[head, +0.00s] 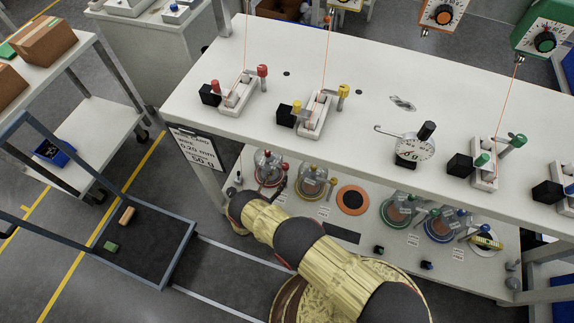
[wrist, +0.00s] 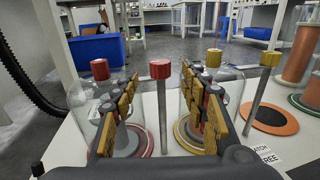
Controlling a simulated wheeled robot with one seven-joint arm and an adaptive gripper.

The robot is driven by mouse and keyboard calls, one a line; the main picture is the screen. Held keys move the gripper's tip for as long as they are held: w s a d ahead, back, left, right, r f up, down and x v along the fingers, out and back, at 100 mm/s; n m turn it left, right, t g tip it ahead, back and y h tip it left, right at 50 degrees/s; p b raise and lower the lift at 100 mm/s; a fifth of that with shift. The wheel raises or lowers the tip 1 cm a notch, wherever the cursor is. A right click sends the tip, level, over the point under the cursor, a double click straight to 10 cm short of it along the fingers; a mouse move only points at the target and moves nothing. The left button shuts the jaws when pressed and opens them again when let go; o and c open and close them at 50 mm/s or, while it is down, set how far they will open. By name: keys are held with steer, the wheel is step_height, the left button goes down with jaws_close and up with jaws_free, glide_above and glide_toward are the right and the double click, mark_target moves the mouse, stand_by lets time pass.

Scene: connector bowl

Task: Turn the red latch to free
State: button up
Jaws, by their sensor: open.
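The red latch (wrist: 160,69) is a red cap on a thin upright grey post in the wrist view. It stands between two glass domes. The left dome (wrist: 88,98) has a red knob on top and a red-rimmed base. My gripper (wrist: 160,82) is open, with one gold-and-black finger on each side of the latch post. I see no clear contact with the post. In the head view the red-based dome (head: 262,169) is on the lower shelf, and my arm reaches in under the bench top from the front. My fingers hide parts of both domes.
A yellow-knobbed dome (wrist: 232,98) and its yellow latch (wrist: 271,59) stand close at right. A black hose (wrist: 26,82) hangs at left. The bench top (head: 345,75) overhangs the shelf. An orange disc (head: 352,199) lies to the right.

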mark_target(284, 169)
steer(key=b+x, duration=0.1)
steer(key=x, duration=0.6)
steer(key=shift+w+d+b, duration=0.1)
steer(key=shift+w+b, duration=0.1)
steer(key=shift+b, duration=0.2)
steer(key=shift+c, duration=0.2)
jaws_close()
stand_by(0.4)
